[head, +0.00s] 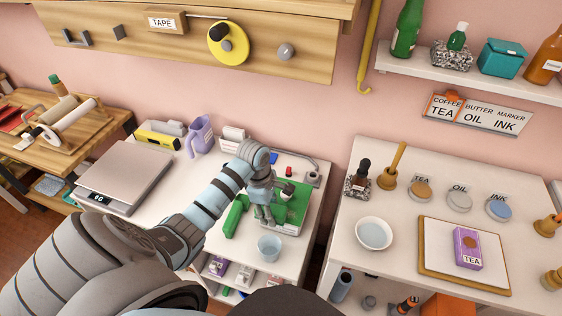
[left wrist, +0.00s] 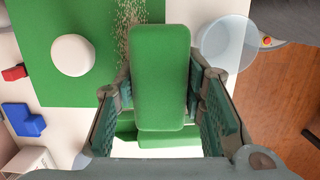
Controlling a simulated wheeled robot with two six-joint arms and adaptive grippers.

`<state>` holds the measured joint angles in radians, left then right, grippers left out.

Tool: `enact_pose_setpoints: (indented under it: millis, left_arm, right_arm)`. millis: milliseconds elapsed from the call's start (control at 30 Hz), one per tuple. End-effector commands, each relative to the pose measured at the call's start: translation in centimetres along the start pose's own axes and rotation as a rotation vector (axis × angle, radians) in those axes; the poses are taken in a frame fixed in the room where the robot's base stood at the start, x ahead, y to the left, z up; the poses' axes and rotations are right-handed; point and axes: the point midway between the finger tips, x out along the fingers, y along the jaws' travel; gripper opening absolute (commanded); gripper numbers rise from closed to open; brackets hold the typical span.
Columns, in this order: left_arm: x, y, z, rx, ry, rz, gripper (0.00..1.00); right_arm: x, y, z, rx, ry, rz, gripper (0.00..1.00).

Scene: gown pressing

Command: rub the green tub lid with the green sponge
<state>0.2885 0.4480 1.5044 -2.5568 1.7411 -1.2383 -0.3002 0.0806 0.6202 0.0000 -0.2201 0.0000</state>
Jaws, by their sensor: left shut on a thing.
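The green tub lid (head: 297,209) is a flat green square with a pale round knob on the white table; it fills the upper left of the left wrist view (left wrist: 50,85). Brownish crumbs (left wrist: 128,28) lie in a strip on it, beside the sponge. My left gripper (head: 264,212) is shut on the green sponge (left wrist: 160,75), a long rounded block. The sponge overlaps the lid's corner in the left wrist view; I cannot tell whether it touches. My right gripper is not in view.
A clear cup (head: 269,247) stands at the table's front, close to the gripper. Another green object (head: 234,217) lies left of the gripper. A red block (left wrist: 14,73) and a blue block (left wrist: 24,119) lie behind the lid. A scale (head: 125,177) stands at left.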

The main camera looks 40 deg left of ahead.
Motion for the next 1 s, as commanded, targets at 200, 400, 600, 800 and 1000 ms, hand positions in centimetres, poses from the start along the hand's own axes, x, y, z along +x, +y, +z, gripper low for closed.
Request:
enact_pose_setpoints:
  millis: [200, 400, 600, 800, 1000]
  left_arm:
    - [0.2, -0.1, 0.5, 0.0, 0.0, -0.003, 0.06]
    - [0.4, -0.1, 3.5, 0.0, -0.003, -0.002, 0.06]
    - [0.4, -0.1, 4.4, -0.001, 0.001, -0.002, 0.06]
    - [0.4, -0.1, 4.2, -0.001, 0.002, -0.002, 0.06]
    - [0.2, -0.1, 1.6, -0.002, 0.005, -0.001, 0.06]
  right_arm:
    - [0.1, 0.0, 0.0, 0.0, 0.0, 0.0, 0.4]
    - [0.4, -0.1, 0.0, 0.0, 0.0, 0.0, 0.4]
    - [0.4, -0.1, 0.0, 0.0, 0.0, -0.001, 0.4]
    - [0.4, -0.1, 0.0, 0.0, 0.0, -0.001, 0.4]
    - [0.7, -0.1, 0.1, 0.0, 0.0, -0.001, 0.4]
